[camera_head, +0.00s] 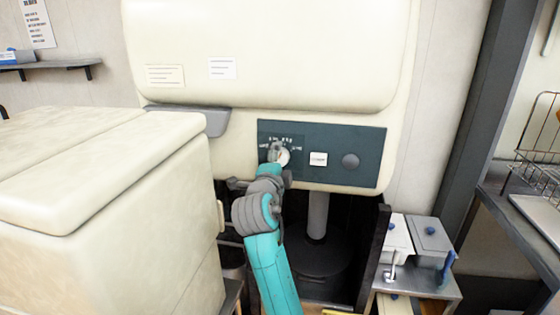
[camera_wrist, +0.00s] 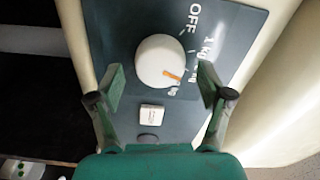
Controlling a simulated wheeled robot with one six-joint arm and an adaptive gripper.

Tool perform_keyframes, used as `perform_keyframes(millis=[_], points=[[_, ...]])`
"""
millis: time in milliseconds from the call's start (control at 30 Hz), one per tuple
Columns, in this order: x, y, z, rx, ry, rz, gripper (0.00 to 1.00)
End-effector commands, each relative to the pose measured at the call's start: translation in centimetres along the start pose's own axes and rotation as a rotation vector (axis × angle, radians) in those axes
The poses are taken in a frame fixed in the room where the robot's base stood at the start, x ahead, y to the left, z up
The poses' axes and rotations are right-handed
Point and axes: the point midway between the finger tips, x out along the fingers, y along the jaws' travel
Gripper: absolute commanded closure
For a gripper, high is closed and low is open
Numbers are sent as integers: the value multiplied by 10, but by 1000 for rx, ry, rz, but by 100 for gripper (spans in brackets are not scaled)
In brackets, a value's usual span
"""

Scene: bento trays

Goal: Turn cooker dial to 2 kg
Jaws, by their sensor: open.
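The white round dial (camera_wrist: 157,58) with an orange pointer mark sits on the dark cooker panel in the wrist view. Its mark points right and slightly down, toward printed kg labels that are partly hidden by my right finger. "OFF" and "1 kg" read farther up; the other numbers are too blurred to tell. My gripper (camera_wrist: 161,85) is open, with one finger on each side of the dial's lower part. I cannot tell whether the fingers touch it. In the head view the dial (camera_head: 284,157) shows partly behind my gripper (camera_head: 277,160).
The dark panel (camera_head: 335,135) also carries a white square button (camera_head: 318,159) and a dark round knob (camera_head: 350,161). The cream cooker body (camera_head: 270,60) overhangs above. A large cream box (camera_head: 90,185) stands close on the left. Lidded containers (camera_head: 430,235) stand at lower right.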

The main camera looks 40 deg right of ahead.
Motion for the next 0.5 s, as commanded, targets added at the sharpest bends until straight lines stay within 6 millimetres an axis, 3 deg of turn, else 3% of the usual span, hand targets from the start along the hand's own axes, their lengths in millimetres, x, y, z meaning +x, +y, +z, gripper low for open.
perform_keyframes(millis=[500], points=[[-93, 0, 1, 0, -4, 0, 21]])
